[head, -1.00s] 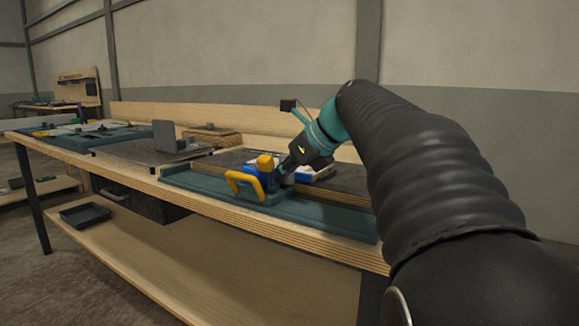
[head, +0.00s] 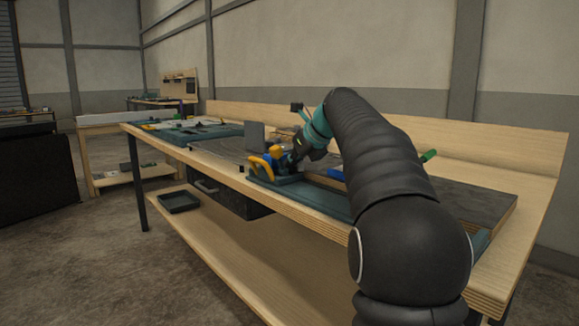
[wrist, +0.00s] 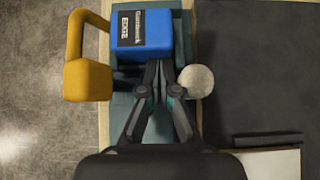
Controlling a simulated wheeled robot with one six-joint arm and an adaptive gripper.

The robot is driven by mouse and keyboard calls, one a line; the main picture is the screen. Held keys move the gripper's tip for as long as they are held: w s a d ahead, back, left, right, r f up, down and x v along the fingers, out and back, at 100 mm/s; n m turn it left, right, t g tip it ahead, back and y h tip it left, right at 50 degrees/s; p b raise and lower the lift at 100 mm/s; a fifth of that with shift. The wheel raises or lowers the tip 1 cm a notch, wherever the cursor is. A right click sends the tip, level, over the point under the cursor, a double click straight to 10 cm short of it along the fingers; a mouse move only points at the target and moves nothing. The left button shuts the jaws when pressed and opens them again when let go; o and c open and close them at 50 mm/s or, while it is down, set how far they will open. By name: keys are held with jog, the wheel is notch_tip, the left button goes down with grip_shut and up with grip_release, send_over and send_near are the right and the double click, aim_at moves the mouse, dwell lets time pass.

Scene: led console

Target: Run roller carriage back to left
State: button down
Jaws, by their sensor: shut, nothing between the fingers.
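The roller carriage is a blue block (wrist: 143,35) with a white-on-black label and a yellow handle (wrist: 88,75) on its left in the wrist view. In the head view its yellow handle (head: 264,165) shows near the left end of the long teal track (head: 322,199). A pale round knob (wrist: 197,81) sits beside the block. My gripper (wrist: 158,68) is shut and empty, with its fingertips at the block's near side. It also shows in the head view (head: 293,160), just right of the carriage. I cannot tell whether the tips touch the block.
A grey upright plate (head: 254,136) stands on the bench beyond the carriage. A dark slab (head: 450,193) lies behind the track. A black tray (head: 180,201) is on the lower shelf. The track right of my gripper looks clear, partly hidden by my arm.

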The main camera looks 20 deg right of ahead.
jog(key=shift+w+a, duration=0.2)
jog(key=shift+w, duration=0.35)
jog(key=s, duration=0.1)
jog(key=s+d, duration=0.1)
jog(key=s, duration=0.2)
jog(key=shift+s+d+r, duration=0.2)
jog(key=shift+d+r, duration=0.05)
jog(key=shift+d, duration=0.1)
jog(key=v, duration=0.9)
jog(key=s+a+f+n, duration=0.1)
jog(key=s+a+n, duration=0.1)
jog(key=s+a+f+n, duration=0.2)
jog(key=s+a+f+n+g, duration=0.1)
jog(key=s+a+n, duration=0.1)
jog(key=shift+a+f+n+h, duration=0.2)
jog(key=shift+a+n+h, duration=0.1)
jog(key=shift+a+n, duration=0.1)
jog(key=s+a+f+n+g+h, duration=0.1)
jog(key=s+a+f+n, duration=0.4)
jog(key=s+f+n, duration=0.7)
jog(key=s+a+f+n+g+h, duration=0.1)
jog(key=s+a+f+n, duration=0.3)
jog(key=s+f+n, duration=0.9)
jog(key=shift+s+a+f+h, duration=0.15)
jog(key=shift+a+f+h, duration=0.2)
jog(key=shift+f, duration=0.2)
